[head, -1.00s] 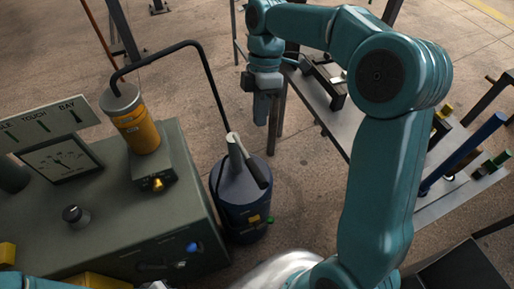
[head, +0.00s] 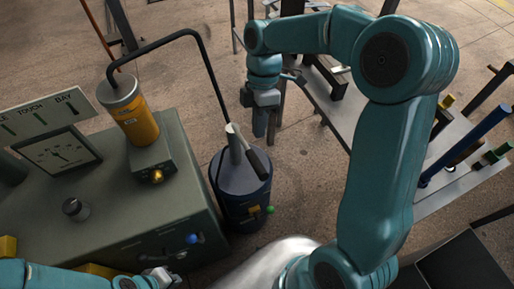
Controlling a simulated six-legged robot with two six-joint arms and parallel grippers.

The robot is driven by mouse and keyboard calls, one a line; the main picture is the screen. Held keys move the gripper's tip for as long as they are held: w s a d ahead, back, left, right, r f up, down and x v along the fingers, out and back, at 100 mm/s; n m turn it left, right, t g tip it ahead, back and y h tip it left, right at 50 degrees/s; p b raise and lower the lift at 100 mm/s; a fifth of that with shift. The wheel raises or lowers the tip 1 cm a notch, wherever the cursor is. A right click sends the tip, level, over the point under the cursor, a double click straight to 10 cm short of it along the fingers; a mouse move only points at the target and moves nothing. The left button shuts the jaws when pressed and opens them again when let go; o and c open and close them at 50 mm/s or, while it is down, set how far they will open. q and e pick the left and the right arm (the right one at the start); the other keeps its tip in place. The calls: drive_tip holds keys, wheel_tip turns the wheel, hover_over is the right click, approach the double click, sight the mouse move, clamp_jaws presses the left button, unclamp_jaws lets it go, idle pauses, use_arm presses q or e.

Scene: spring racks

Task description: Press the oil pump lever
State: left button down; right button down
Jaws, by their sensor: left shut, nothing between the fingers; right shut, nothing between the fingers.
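The oil pump is a dark blue drum (head: 240,195) standing on the floor at the centre, beside the green cabinet. Its lever (head: 246,150) is a dark handle slanting down to the right from a pale upright post on the drum's top. My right gripper (head: 260,130) is shut and empty, pointing down above and to the right of the lever, with a visible gap between them. My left gripper (head: 165,276) is shut and empty at the bottom edge, low in front of the cabinet and away from the pump. Part of the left arm is cut off by the frame.
A black pipe (head: 208,62) arches from the cylinder towards the drum. A grey bench (head: 440,130) stands at right.

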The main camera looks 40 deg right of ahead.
sight(256, 160)
drive_tip(key=x, duration=0.6)
drive_tip(key=shift+s+a, duration=0.1)
drive_tip(key=shift+a, duration=0.05)
drive_tip(key=shift+f+p, duration=0.3)
drive_tip(key=shift+f, duration=0.35)
drive_tip(key=shift+s+a, duration=0.1)
drive_tip(key=shift+a, duration=0.05)
drive_tip(key=shift+f, duration=0.15)
